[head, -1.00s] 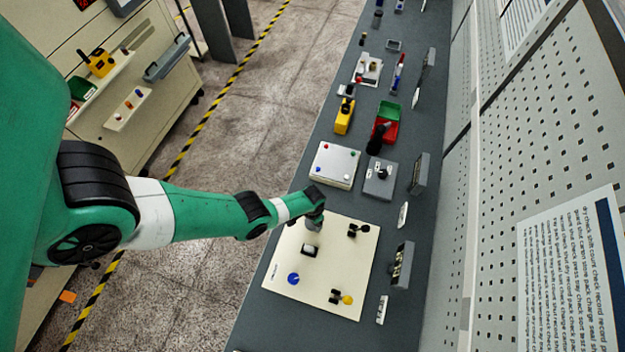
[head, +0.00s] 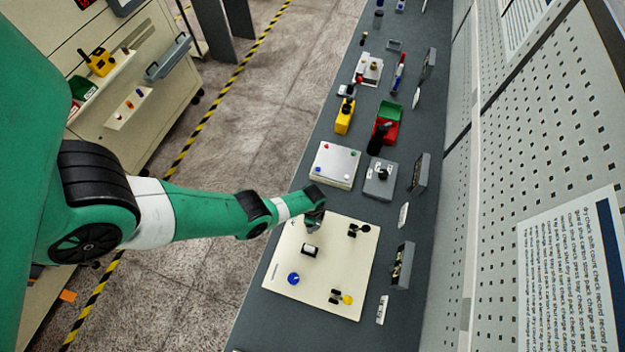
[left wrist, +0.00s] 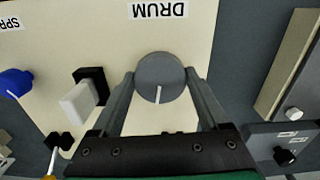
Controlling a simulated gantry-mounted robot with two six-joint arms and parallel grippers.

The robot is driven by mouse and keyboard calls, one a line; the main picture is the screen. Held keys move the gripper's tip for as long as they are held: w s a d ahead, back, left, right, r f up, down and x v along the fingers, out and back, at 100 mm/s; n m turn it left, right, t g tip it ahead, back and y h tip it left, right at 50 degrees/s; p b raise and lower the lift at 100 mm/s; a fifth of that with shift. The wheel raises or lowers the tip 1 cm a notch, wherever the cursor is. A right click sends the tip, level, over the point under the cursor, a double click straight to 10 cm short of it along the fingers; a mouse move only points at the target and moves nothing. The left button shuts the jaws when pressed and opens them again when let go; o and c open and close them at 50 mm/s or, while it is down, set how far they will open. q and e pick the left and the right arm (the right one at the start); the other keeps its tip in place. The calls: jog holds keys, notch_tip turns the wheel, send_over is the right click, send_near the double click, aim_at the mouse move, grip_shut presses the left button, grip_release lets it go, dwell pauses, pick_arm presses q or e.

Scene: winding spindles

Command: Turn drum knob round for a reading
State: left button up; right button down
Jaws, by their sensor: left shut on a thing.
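The cream panel (head: 345,285) lies on the bench. In the left wrist view the round grey drum knob (left wrist: 160,68) sits below the printed DRUM label (left wrist: 160,10). Its white pointer line runs from the middle towards the bottom of the picture. My left gripper (left wrist: 160,80) has one finger on each side of the knob and is shut on it. In the head view my left gripper (head: 314,217) is at the panel's upper left corner and hides the knob. My right gripper is not in view.
A white block on a black base (head: 310,250) and a blue knob (head: 293,278) stand on the panel near the gripper. Black fittings (head: 358,230) and a yellow knob (head: 347,299) are farther right.

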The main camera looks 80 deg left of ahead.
pick_arm(q)
jog(key=shift+m, duration=1)
jog(key=o, duration=1.2)
